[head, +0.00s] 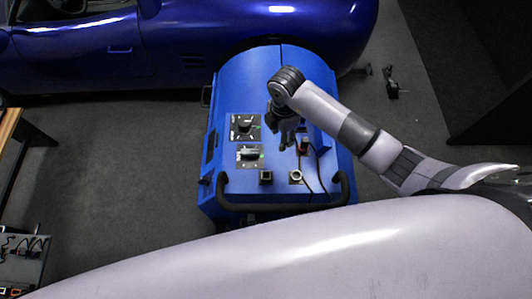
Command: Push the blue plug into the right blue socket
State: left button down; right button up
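The blue dynamometer (232,182) stands in the middle of the head view. My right gripper (287,142) points down over the top of the machine, behind the sockets. Its fingers are small and dark, so whether they are open or hold anything is unclear. A red connector (303,147) shows just right of the fingertips. I cannot make out the blue plug. My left gripper is out of view.
Two rotary switches (245,126) (250,154) sit left of my gripper. Dark cables (318,172) run down the machine's right side to its black front handle (275,207). A blue car (170,45) stands behind. A cable-filled case (22,262) is at lower left.

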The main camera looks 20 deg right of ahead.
jog(key=s+a+m, duration=0.5)
jog(key=a+m, duration=0.1)
jog(key=shift+s+f, duration=0.2)
jog(key=shift+f, duration=0.05)
dwell(0.3)
